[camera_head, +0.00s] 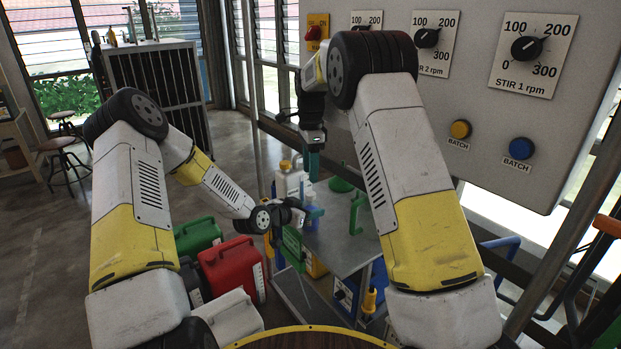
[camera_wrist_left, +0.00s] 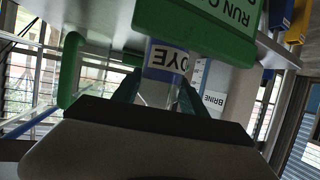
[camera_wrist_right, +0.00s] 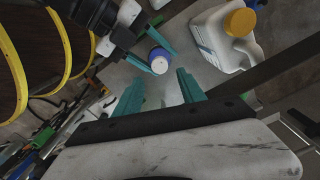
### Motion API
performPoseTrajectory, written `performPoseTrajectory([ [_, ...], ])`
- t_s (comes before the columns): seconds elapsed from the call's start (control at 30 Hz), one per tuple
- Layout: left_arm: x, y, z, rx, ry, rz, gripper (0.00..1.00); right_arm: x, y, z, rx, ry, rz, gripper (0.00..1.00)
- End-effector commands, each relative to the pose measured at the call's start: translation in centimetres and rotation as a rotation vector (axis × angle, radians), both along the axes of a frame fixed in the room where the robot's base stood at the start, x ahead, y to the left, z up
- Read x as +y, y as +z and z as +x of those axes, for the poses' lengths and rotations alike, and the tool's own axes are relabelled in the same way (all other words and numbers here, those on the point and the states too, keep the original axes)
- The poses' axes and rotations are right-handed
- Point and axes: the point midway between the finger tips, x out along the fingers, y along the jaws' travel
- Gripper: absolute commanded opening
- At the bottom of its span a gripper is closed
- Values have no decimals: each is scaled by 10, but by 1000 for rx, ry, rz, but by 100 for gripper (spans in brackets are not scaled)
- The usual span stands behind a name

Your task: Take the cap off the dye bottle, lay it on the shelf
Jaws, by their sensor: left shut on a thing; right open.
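The dye bottle (camera_wrist_left: 165,62), with a white DYE label and a blue band, is gripped by my left gripper (camera_wrist_left: 158,90), which is shut on its sides. In the right wrist view the bottle (camera_wrist_right: 158,54) shows a blue side and a pale round top facing up; I cannot tell the cap's edge from the bottle there. In the head view the bottle (camera_head: 313,212) is small and blue. My right gripper (camera_head: 312,165) is open and empty above the bottle, its fingers apart from it. The shelf (camera_head: 335,240) is a grey top beneath; contact between bottle and shelf is unclear.
A white jug with a yellow cap (camera_wrist_right: 222,38) stands close beside the bottle. A green handle (camera_head: 356,214) rises from the shelf at right. A green sign (camera_wrist_left: 200,22) hangs at its front edge. Red (camera_head: 232,268) and green (camera_head: 197,236) canisters stand left. The control panel (camera_head: 470,110) is behind.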

Motion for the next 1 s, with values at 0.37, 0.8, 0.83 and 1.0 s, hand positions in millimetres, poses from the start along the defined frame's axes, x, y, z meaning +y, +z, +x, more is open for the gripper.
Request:
performPoseTrajectory([
  [0.37,0,0,0,-1,0,-1,0,0,-39,-1,5,-44,-1,47],
  [0.8,0,0,0,-1,0,-1,0,0,-76,0,1,-43,0,47],
  [0.83,0,0,0,-1,0,-1,0,0,-76,0,1,-43,0,47],
  [1.0,0,0,0,-1,0,-1,0,0,-76,0,1,-42,0,45],
])
